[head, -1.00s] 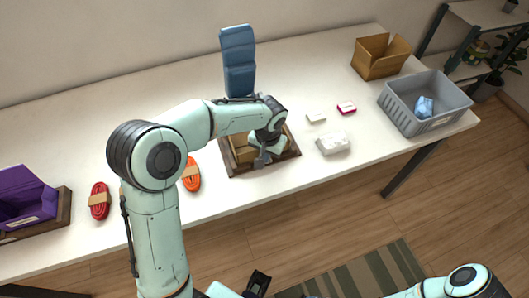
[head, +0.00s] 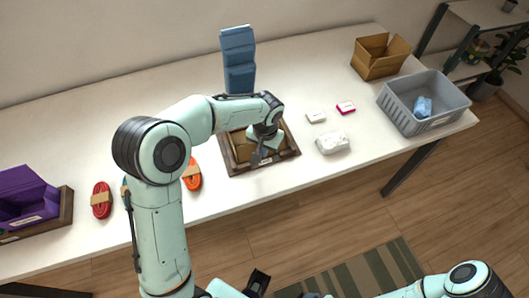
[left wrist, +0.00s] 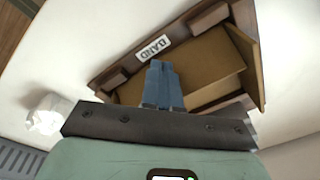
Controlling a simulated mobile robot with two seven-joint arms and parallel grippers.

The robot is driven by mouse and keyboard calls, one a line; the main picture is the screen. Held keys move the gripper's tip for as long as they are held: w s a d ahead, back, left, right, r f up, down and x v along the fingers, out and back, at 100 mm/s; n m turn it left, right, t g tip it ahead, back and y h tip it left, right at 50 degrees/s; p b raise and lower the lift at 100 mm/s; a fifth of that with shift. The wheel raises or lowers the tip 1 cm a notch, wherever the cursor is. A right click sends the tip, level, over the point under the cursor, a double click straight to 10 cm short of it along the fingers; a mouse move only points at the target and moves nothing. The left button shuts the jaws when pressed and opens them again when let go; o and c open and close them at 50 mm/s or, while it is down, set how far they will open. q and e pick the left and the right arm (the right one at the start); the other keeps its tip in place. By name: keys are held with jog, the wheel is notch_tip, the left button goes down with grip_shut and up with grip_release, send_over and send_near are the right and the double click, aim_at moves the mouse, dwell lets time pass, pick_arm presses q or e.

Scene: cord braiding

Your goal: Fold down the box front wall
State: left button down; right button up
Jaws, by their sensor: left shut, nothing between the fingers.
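A tan cardboard box (left wrist: 205,66) sits in a dark wooden tray (head: 283,156) near the table's front edge. The tray also shows in the left wrist view, with a white label (left wrist: 153,48) on its front side. A flap at the box's right end in that view stands up. My left gripper (head: 257,160) is over the front part of the box, fingers shut and empty. In the left wrist view the fingers (left wrist: 162,75) overlap the box's front edge; contact is unclear. The arm hides part of the box. My right gripper (head: 258,281) shows only partly at the bottom.
A blue stepped holder (head: 238,60) stands behind the tray. A purple box (head: 25,200) and red (head: 102,200) and orange (head: 192,175) cord bundles lie left. A white packet (head: 333,142), grey crate (head: 425,105) and open carton (head: 380,57) are right.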

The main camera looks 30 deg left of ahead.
pick_arm(q)
jog(key=shift+w+a, duration=0.4)
jog(key=shift+w+a+f+p, duration=0.3)
jog(key=shift+a+p, duration=0.05)
jog(key=shift+a, duration=0.1)
dwell(0.3)
jog(key=shift+w+a+f, duration=0.3)
jog(key=shift+a+f, duration=0.05)
jog(key=shift+f, duration=0.25)
